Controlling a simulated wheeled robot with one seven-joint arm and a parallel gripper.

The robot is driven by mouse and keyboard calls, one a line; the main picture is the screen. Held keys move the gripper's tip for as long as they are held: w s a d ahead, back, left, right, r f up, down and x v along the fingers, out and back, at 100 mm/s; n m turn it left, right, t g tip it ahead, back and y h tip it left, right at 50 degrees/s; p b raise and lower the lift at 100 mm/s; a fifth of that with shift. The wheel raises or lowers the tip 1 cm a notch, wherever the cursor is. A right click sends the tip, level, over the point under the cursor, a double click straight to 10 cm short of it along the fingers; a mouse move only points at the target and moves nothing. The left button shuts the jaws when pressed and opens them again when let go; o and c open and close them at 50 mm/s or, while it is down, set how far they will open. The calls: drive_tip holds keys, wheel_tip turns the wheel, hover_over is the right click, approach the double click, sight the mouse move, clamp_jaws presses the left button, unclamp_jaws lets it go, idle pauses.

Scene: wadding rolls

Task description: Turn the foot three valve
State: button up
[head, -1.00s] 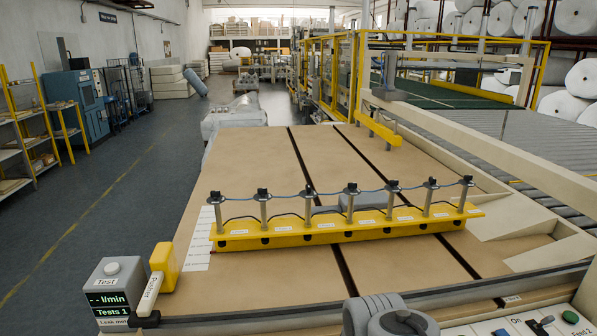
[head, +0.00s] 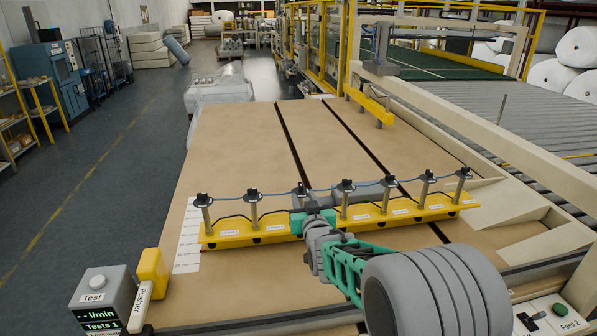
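A yellow bar (head: 270,239) lies across the tan board table, with several upright posts with dark caps joined by a thin blue line. Small white labels are on the bar, too small to read. My gripper (head: 307,212), grey with teal parts, reaches over the bar at the third post from the left and hides most of it. The valve there cannot be made out. Whether the fingers are open, or touch anything, cannot be told. The second post (head: 254,212) and fourth post (head: 345,203) stand clear on either side.
A grey test box (head: 98,297) with a display and a yellow pusher block (head: 151,270) stand at the table's front left. A printed white sheet (head: 188,245) lies left of the bar. The tan table top (head: 235,150) behind the bar is clear. A yellow rail (head: 368,105) is at the back right.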

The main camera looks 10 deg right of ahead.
sight(300, 183)
drive_tip(key=shift+w+r+t, duration=0.5)
drive_tip(key=shift+w+r, duration=0.15)
drive_tip(key=w+p, duration=0.2)
drive_tip(key=w, duration=0.5)
drive_tip(key=shift+w, duration=0.15)
clamp_jaws()
drive_tip(key=shift+d, duration=0.1)
